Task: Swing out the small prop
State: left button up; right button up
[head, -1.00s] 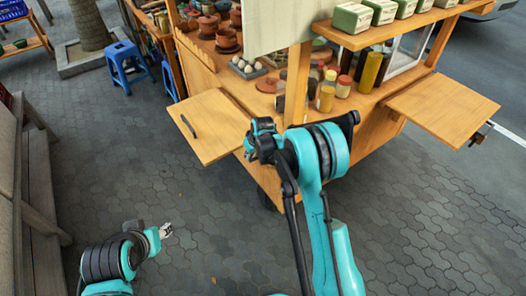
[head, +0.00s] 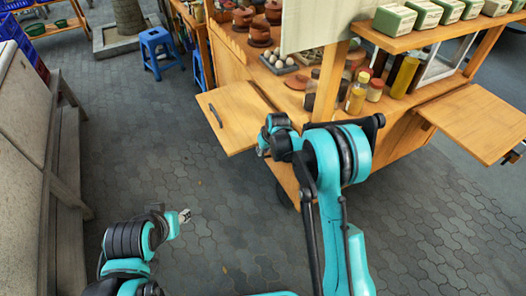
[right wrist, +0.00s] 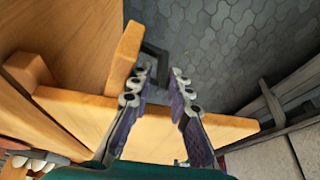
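A wooden side leaf (head: 238,112) with a dark handle (head: 215,116) sticks out from the left end of the cart. In the right wrist view, a short wooden bar (right wrist: 127,55) stands out by the wooden boards, left of the fingers; it may be the small prop, but I cannot tell for sure. My right gripper (right wrist: 161,75) is open, its two fingers apart close to the boards, with a dark angled piece (right wrist: 152,52) beyond their tips. In the head view my right arm hides its fingers. My left gripper (head: 184,215) is low over the paving, away from the cart.
The cart counter holds pots (head: 259,32), eggs (head: 279,62) and bottles (head: 357,92). Another leaf (head: 478,120) sticks out at the right. Blue stools (head: 157,45) stand behind at the left. A bench (head: 68,190) lines the left edge. The paving between is clear.

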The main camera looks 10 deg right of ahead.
jog(key=v, duration=1.1)
